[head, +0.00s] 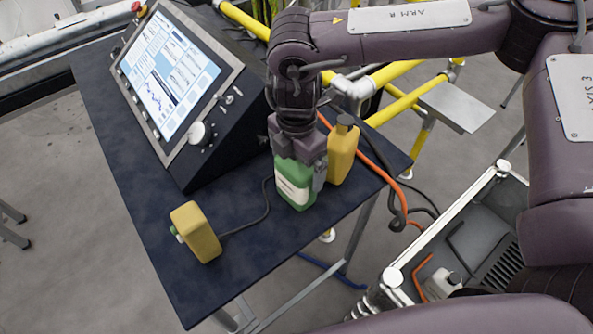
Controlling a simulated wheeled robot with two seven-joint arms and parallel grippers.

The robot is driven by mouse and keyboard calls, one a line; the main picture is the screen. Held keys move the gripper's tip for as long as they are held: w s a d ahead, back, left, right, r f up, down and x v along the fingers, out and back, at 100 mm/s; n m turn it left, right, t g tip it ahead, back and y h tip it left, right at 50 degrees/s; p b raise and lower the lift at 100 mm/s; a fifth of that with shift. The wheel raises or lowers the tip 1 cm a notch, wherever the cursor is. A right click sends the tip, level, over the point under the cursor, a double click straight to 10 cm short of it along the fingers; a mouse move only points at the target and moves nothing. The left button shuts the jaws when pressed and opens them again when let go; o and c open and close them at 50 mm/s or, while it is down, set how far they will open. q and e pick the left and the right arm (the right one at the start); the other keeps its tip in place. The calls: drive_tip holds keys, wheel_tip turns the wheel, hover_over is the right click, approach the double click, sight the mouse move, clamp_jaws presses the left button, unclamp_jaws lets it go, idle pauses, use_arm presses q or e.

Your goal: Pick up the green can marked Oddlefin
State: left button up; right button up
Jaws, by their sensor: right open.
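The green can (295,191) with a pale label stands on the dark table (257,262), near its right edge. The lettering on its label is too small to read. My right gripper (302,165) points down from above and is open. It is right over and behind the green can, with one finger showing along the can's right side. The other finger is not clearly seen, so I cannot tell whether the jaws are around the can or touch it. My left gripper is not in view.
A yellow can (343,152) stands close behind and right of the green one. Another yellow can (196,232) lies tilted at the left. A slanted console (200,115) fills the table's back left. Cables lie nearby. A cart (480,240) stands at the right.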

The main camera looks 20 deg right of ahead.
drive_tip(key=shift+a, duration=0.1)
drive_tip(key=c, duration=1.3)
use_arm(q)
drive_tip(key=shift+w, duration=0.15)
use_arm(e)
drive_tip(key=shift+c, duration=0.2)
drive_tip(key=shift+r, duration=0.15)
